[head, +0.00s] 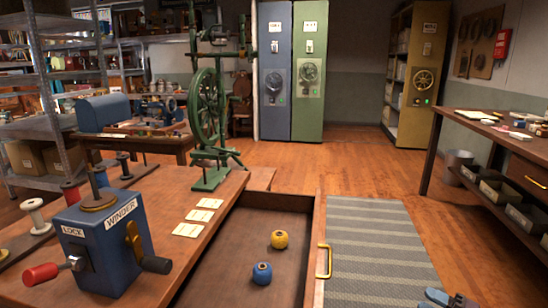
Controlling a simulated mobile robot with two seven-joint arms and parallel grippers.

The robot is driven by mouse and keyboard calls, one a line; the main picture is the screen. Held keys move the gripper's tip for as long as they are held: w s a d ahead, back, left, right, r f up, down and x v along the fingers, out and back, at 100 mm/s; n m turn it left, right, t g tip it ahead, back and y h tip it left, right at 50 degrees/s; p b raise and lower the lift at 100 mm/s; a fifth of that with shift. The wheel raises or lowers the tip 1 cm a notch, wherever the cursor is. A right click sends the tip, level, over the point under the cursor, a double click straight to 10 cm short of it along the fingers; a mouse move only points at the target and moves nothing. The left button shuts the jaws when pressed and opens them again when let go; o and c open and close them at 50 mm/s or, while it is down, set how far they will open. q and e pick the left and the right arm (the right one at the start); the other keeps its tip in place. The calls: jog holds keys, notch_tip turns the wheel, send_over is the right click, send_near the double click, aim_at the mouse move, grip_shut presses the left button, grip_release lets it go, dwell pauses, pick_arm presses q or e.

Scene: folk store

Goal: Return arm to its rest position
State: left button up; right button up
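A small part of my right gripper (447,298), blue and dark, shows at the bottom edge in the head view, over the striped mat. Most of it is cut off by the frame, and I cannot tell whether it is open or shut. It is apart from the open drawer and to its right. My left gripper is not in view. The open wooden drawer (292,203) holds a yellow spool (279,239) and a blue spool (262,273), with its brass handle (324,261) on the right side.
The workbench (165,255) on the left carries a blue winder (104,240), a green spinning wheel (207,115), cards (198,215) and spools. The striped mat (370,240) lies right of the drawer. A side table (500,135) stands at right. The wooden floor between is clear.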

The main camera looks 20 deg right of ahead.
jog(key=s+a+f+m+g+h, duration=0.1)
jog(key=s+a+f+m+h, duration=0.2)
jog(key=a+m, duration=0.35)
jog(key=s+a+f+m+g+h, duration=0.1)
jog(key=a+f+m+h, duration=0.1)
jog(key=a+m+h, duration=0.4)
jog(key=s+a+m+g+y, duration=0.1)
jog(key=s+a+m+g, duration=0.2)
jog(key=s+a, duration=0.6)
jog(key=s+a+m+g, duration=0.25)
jog(key=s+a, duration=0.45)
jog(key=s, duration=0.4)
pick_arm(q)
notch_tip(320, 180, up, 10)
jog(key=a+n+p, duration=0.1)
jog(key=p, duration=1.4)
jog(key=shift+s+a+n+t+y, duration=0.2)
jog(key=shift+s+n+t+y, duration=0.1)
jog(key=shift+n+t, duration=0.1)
pick_arm(e)
notch_tip(320, 180, up, 10)
jog(key=d+m+t, duration=0.1)
jog(key=m, duration=0.1)
jog(key=shift+s+f+h, duration=0.25)
jog(key=shift+s+h, duration=0.05)
jog(key=shift+s, duration=0.05)
